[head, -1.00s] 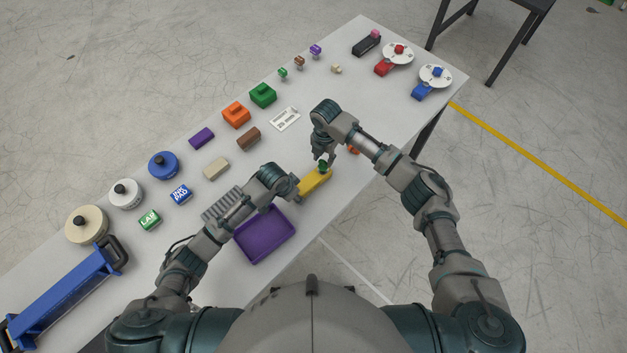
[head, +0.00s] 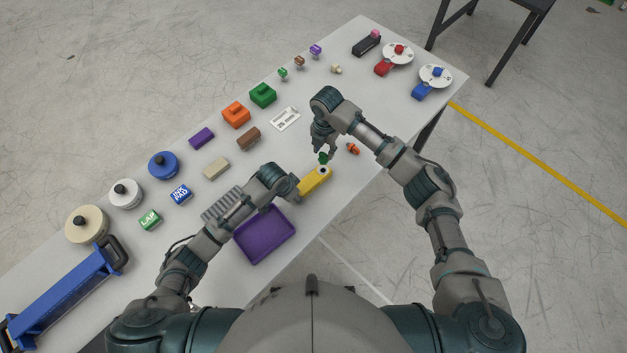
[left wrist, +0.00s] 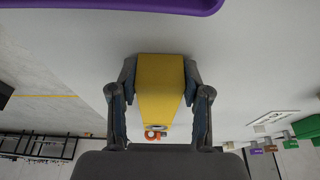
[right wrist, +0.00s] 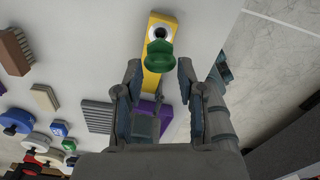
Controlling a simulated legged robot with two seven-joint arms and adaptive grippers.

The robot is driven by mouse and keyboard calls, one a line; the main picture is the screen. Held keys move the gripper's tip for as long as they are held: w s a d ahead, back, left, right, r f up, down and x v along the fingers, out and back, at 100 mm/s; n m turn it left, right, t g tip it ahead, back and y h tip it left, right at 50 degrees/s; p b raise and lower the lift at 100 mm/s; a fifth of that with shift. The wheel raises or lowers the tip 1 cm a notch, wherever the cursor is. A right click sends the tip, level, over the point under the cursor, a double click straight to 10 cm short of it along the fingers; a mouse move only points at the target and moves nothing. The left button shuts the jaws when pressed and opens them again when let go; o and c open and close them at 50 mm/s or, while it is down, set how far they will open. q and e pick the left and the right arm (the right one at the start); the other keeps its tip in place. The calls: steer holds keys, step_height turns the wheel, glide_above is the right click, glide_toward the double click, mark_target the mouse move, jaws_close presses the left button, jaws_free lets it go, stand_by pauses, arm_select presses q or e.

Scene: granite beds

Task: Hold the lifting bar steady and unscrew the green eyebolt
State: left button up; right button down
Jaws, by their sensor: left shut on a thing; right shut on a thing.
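The yellow lifting bar (head: 312,183) lies on the grey table in front of me. My left gripper (left wrist: 158,85) is shut around its near end, with a finger on each side. The bar's far end has a round dark hole in a pale ring (right wrist: 160,32), now uncovered. The green eyebolt (head: 323,158) is clear of this hole, just above the bar's far end. It also shows in the right wrist view (right wrist: 160,55). My right gripper (head: 326,151) is shut on the eyebolt and holds it; the exact finger contact is hard to see.
An orange piece (head: 353,149) lies just right of the right gripper. A purple tray (head: 267,254) sits near the left forearm, and a grey ribbed block (head: 222,203) lies left of it. A white card (head: 285,119) and several coloured blocks line the back.

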arm_select(q)
steer(key=o, duration=1.4)
steer(key=shift+c, duration=0.2)
steer(key=v, duration=1.2)
steer(key=shift+f, duration=0.1)
